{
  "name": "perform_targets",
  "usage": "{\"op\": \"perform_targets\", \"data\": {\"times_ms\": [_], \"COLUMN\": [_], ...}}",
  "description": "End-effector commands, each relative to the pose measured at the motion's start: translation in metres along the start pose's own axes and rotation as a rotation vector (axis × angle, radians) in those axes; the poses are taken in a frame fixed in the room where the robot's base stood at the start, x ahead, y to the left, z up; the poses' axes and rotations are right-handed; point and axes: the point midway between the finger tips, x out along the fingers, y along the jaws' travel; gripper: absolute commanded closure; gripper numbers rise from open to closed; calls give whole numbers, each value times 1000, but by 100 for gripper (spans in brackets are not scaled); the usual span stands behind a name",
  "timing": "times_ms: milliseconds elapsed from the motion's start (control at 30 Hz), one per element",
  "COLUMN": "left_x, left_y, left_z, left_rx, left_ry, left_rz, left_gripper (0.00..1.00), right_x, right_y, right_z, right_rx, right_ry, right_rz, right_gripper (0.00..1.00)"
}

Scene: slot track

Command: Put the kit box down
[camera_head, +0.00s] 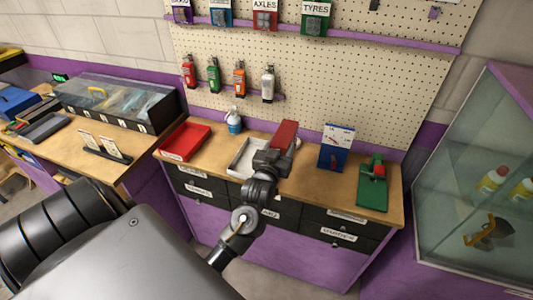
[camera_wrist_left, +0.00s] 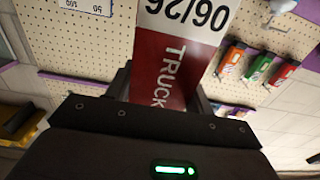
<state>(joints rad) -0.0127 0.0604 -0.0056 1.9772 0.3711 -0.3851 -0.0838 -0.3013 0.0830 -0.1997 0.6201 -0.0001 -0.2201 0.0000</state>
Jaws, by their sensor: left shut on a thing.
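The kit box is red with a white label; it shows in the head view (camera_head: 285,134) above the back of the middle workbench. The left wrist view shows its red face (camera_wrist_left: 163,72), with "TRUCK" and "06/26" printed upside down or sideways. My left gripper (camera_head: 275,152) is shut on the kit box and holds it up, over or near the white tray (camera_head: 238,152). The gripper and wrist hide part of that tray and the lower part of the box. My right gripper is not in view.
The workbench (camera_head: 307,186) also bears a red tray (camera_head: 186,142) at left, a small blue bottle (camera_head: 234,122), a blue dial gauge (camera_head: 336,152) and a green device (camera_head: 372,188). A pegboard (camera_head: 350,85) stands behind. A glass cabinet (camera_head: 480,200) is at right.

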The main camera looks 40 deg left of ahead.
Motion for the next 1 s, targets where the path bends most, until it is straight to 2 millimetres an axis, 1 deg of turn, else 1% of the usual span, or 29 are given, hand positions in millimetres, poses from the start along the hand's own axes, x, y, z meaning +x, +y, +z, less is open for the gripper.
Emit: {"op": "perform_targets", "data": {"times_ms": [33,100,133,200,300,400,467,767,867,900,1000], "left_x": [11,24,29,35,43,49,52,55,58,61,60], "left_y": [-11,-24,-30,-34,-43,-49,-52,-55,-58,-61,-59], "left_z": [13,26,28,43,56,63,66,68,78,82,98], "left_rx": [4,3,4,2,1,-1,-1,-2,0,0,-2], "left_ry": [9,9,10,7,7,8,7,6,6,6,5], "left_rz": [-3,-2,-3,0,-1,0,0,1,0,0,1], "left_gripper": [80,80,80,80,80,80,80,80,80,80,80], "right_x": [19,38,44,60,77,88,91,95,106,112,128], "right_y": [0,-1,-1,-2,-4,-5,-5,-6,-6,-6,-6], "right_z": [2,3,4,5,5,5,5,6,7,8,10], "right_rx": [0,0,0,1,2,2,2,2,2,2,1], "right_ry": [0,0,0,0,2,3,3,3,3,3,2], "right_rz": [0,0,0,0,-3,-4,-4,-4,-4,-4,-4], "right_gripper": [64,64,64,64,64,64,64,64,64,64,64]}}
